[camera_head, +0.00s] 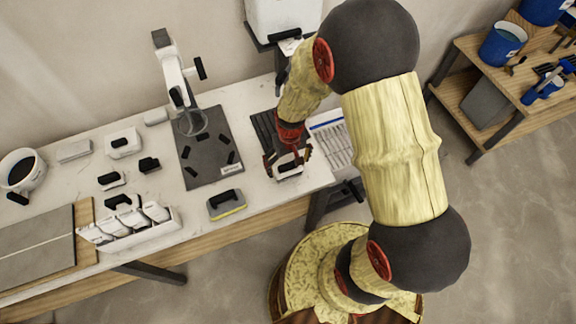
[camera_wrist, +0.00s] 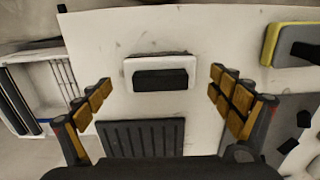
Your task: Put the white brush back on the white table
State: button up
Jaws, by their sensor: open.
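The white brush, a white block with a black handle on top, lies on the white table in the wrist view (camera_wrist: 160,73). In the head view it (camera_head: 289,172) sits near the table's front right corner, partly hidden by my gripper (camera_head: 287,157). My gripper is open and empty over the brush, its fingers spread to the left and right of it in the wrist view (camera_wrist: 161,82). I cannot tell how high the fingers are above the table. The white table (camera_head: 255,180) has bare surface around the brush.
A black ribbed pad (camera_wrist: 145,137) lies close to the brush. A yellow-edged float (camera_head: 226,204) lies to its left in the head view, by a dark mat (camera_head: 205,165). A white compartment tray (camera_head: 333,140) stands behind right. A wooden shelf (camera_head: 460,55) stands at far right.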

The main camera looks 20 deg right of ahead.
notch_tip(320, 180, up, 10)
jog(key=p, duration=0.2)
notch_tip(320, 180, up, 8)
jog(key=t, duration=0.1)
send_over(289, 165)
jog(key=s+r+t, duration=0.2)
jog(key=s+r, duration=0.5)
jog(key=r, duration=0.3)
jog(key=s+r+t, duration=0.2)
jog(key=s+r, duration=0.5)
jog(key=r, duration=0.3)
jog(key=shift+a+r+t, duration=0.15)
jog(key=shift+r+t, duration=0.1)
jog(key=shift+t, duration=0.05)
jog(key=shift+f, duration=0.1)
